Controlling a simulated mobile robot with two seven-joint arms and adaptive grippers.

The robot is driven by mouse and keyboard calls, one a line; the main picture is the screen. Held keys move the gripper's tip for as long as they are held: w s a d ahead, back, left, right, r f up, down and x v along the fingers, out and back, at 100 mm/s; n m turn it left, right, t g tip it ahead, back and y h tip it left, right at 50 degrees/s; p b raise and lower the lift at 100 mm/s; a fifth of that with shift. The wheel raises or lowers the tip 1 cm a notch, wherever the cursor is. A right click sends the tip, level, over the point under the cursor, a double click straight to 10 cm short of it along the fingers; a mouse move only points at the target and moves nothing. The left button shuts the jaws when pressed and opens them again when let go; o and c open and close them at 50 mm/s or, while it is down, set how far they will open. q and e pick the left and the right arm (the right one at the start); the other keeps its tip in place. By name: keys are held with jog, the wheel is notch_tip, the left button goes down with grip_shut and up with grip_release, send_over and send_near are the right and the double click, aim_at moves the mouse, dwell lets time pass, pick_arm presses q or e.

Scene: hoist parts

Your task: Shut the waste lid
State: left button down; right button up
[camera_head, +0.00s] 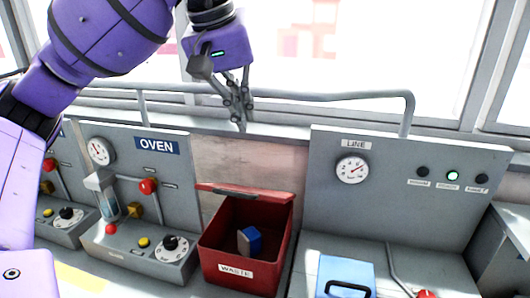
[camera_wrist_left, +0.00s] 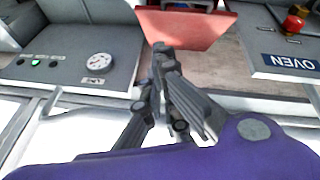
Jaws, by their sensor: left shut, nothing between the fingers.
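The red waste bin (camera_head: 222,250) with its WASTE label stands between the oven panel and the line panel. Its lid (camera_head: 245,192) is open, raised at the back edge and seen nearly edge-on. The lid's red face shows in the left wrist view (camera_wrist_left: 185,30). A blue and grey block (camera_head: 251,240) lies inside the bin. My left gripper (camera_head: 241,124) is shut and empty, pointing down above and behind the lid, apart from it. My right gripper is out of view.
The oven panel (camera_head: 155,200) with knobs and a red lever is left of the bin. The line panel (camera_head: 390,205) with gauge and lights is right. A grey rail (camera_head: 300,96) runs behind, near my gripper. A blue case (camera_head: 345,278) lies front right.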

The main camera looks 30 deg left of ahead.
pick_arm(q)
jog(key=f+m, duration=0.1)
jog(key=f, duration=0.3)
jog(key=a+f+m, duration=0.1)
jog(key=f, duration=0.3)
jog(key=w+a+f+y, duration=0.1)
jog(key=f, duration=0.3)
jog(key=shift+w+a+f+m+g, duration=0.1)
jog(key=shift+a+f+m+g, duration=0.1)
jog(key=shift+m+g, duration=0.2)
jog(key=shift+s+f+p, duration=0.2)
jog(key=shift+f+p, duration=0.1)
jog(key=shift+f, duration=0.2)
jog(key=shift+d+f, duration=0.15)
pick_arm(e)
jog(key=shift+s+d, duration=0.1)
